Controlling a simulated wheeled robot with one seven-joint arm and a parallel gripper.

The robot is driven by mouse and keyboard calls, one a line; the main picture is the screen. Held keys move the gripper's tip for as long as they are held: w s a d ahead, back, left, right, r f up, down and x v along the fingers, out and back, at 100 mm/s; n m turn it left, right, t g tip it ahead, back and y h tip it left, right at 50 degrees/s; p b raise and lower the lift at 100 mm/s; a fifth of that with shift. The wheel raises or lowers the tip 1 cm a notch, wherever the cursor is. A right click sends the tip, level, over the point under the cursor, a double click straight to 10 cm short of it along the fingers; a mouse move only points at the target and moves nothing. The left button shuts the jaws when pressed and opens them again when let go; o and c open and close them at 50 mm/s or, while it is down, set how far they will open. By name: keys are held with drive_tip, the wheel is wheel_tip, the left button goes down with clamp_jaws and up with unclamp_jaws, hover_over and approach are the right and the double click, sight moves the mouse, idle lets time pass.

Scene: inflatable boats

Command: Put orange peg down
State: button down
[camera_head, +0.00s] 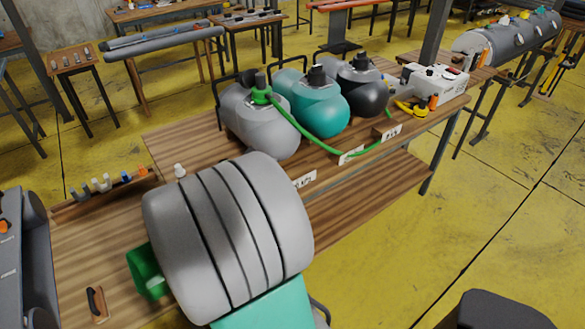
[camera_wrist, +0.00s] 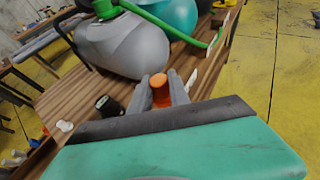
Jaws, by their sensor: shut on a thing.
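The orange peg (camera_wrist: 160,88) shows in the wrist view between the two grey fingers of my gripper (camera_wrist: 161,92). My gripper is shut on it. The peg's rounded orange end points up toward the camera, and its lower part is partly hidden by the fingers and my wrist. The peg is in front of the grey tank (camera_wrist: 125,45), over or at the wooden bench (camera_wrist: 60,93); I cannot tell if it touches the top. In the head view my large grey arm hides my gripper and the held peg.
On the bench stand a grey tank (camera_head: 262,125), a teal tank (camera_head: 320,104) and a black tank (camera_head: 363,88). A green hose (camera_head: 310,138) runs along their front. A black-topped item (camera_wrist: 108,105) and a small white cap (camera_wrist: 65,126) lie left of my gripper.

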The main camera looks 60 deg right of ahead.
drive_tip(key=s+d+m+g, duration=0.2)
drive_tip(key=s+d, duration=0.2)
drive_tip(key=s, duration=0.2)
hover_over(296, 172)
wheel_tip(296, 172, down, 9)
drive_tip(key=shift+r+p, duration=0.1)
drive_tip(key=shift+p, duration=0.2)
wheel_tip(296, 172, down, 3)
drive_tip(key=shift+d+r, duration=0.1)
drive_tip(key=shift+r, duration=0.05)
drive_tip(key=shift+f, duration=0.4)
drive_tip(key=shift+f, duration=0.25)
drive_tip(key=c, duration=1.2)
unclamp_jaws()
drive_tip(key=shift+r, duration=0.1)
drive_tip(key=shift+c, duration=0.2)
